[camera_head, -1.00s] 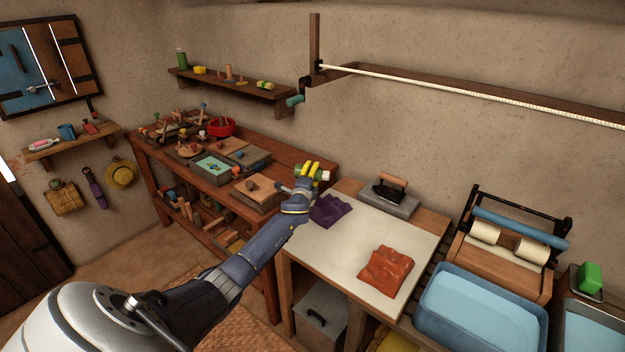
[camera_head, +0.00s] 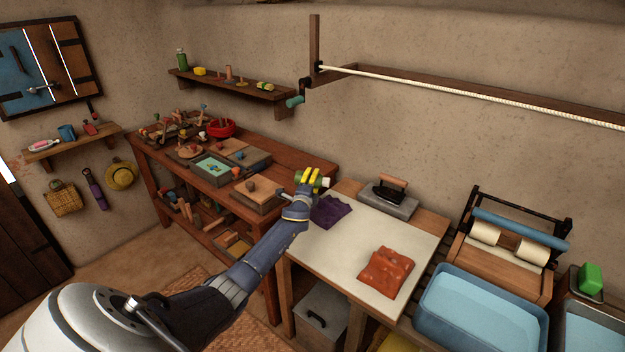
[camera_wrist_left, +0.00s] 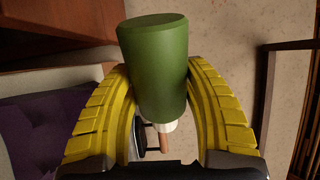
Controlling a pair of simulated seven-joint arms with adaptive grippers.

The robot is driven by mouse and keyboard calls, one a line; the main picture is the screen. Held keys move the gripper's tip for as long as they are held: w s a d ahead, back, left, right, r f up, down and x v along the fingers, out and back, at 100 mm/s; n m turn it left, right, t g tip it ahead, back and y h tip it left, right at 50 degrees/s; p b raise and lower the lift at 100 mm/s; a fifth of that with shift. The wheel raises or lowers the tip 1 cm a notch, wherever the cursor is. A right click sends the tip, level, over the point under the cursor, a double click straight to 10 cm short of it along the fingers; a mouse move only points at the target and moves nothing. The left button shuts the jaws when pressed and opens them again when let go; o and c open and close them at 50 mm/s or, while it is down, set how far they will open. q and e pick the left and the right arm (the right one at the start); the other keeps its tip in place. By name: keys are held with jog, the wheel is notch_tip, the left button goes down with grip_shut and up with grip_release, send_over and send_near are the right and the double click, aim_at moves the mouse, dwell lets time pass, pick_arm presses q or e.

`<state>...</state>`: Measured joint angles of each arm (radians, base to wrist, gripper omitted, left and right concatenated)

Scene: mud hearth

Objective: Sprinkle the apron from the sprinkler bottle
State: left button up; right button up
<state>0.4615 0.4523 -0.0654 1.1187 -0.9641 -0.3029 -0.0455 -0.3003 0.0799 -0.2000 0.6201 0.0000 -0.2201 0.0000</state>
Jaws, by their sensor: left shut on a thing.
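My left gripper (camera_head: 313,180) is shut on the sprinkler bottle, a green cylinder with a white cap. In the left wrist view the green body of the bottle (camera_wrist_left: 155,65) lies between the yellow fingers, tilted, with its white end toward the palm. In the head view the gripper holds it above the ironing table's back left corner. A crumpled purple cloth (camera_head: 331,211) lies on the white table top below and right of the gripper. A crumpled orange cloth (camera_head: 387,272) lies nearer the front. I cannot tell which cloth is the apron. My right gripper is out of view.
A black iron (camera_head: 390,190) rests on a grey block at the table's back. A roller wringer (camera_head: 508,240) and a blue basin (camera_head: 480,310) stand to the right. A cluttered wooden bench (camera_head: 225,185) stands left. The white top (camera_head: 345,245) is bare between the cloths.

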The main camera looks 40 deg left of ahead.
pick_arm(q)
notch_tip(320, 180, up, 3)
jog(key=shift+f, duration=0.1)
notch_tip(320, 180, down, 4)
jog(key=shift+r, duration=0.25)
jog(key=n, duration=0.2)
jog(key=r+n, duration=0.1)
jog(key=n, duration=0.1)
jog(key=shift+r+n, duration=0.1)
jog(key=shift+n, duration=0.3)
jog(key=n, duration=0.2)
jog(key=r+n, duration=0.1)
jog(key=n, duration=0.1)
jog(key=shift+n, duration=0.4)
jog(key=n, duration=0.2)
jog(key=r+n, duration=0.1)
jog(key=n, duration=0.4)
jog(key=shift+r, duration=0.4)
jog(key=shift+r+n, duration=1)
